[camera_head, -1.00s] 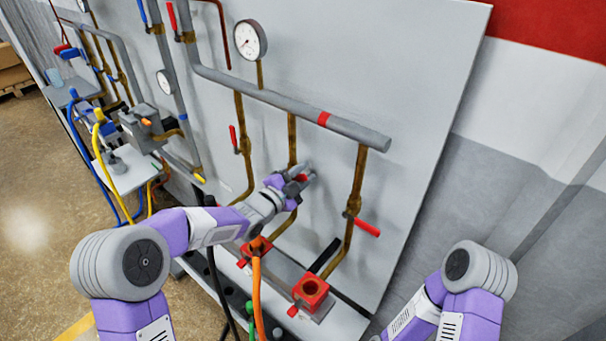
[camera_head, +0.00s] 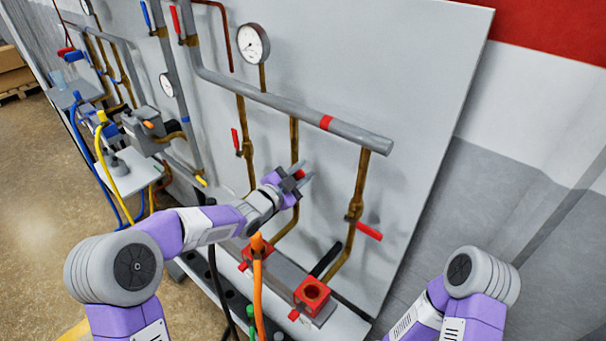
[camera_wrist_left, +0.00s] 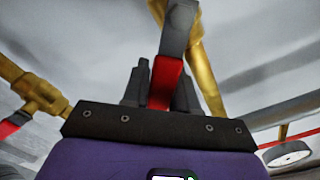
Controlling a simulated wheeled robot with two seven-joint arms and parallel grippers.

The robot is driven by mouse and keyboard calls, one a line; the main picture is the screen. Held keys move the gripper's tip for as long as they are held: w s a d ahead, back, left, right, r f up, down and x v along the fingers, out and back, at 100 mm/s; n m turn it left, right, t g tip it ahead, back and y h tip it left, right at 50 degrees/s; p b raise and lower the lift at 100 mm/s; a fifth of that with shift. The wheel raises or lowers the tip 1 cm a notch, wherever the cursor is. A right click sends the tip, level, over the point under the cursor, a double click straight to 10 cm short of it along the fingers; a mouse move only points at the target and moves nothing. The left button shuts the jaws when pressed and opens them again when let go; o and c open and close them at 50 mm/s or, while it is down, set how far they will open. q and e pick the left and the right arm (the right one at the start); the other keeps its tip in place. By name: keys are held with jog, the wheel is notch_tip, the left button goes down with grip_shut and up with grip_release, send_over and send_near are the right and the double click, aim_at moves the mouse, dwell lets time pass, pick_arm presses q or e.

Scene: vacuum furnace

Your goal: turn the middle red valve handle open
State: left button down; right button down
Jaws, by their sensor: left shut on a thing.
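The middle red valve handle (camera_head: 300,174) shows as a small red patch between the fingers of my left gripper (camera_head: 303,178), at the middle brass pipe (camera_head: 293,135). In the left wrist view the red handle (camera_wrist_left: 164,82) runs between the dark fingers, in front of the brass pipe (camera_wrist_left: 207,85). My left gripper is shut on this handle; the fingers hide part of it and the valve body. The left valve's red handle (camera_head: 235,139) points up along its pipe. The right valve's red handle (camera_head: 369,231) sticks out sideways from its pipe. My right gripper is out of view.
A grey horizontal pipe (camera_head: 270,100) with a red band runs above the valves. A pressure gauge (camera_head: 253,43) sits above it. Red blocks (camera_head: 312,293) stand on the ledge below, with an orange hose (camera_head: 258,285). The panel right of the valves is clear.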

pick_arm(q)
jog(key=c, duration=1.1)
grip_release()
jog(key=shift+o, duration=0.7)
jog(key=shift+r, duration=0.1)
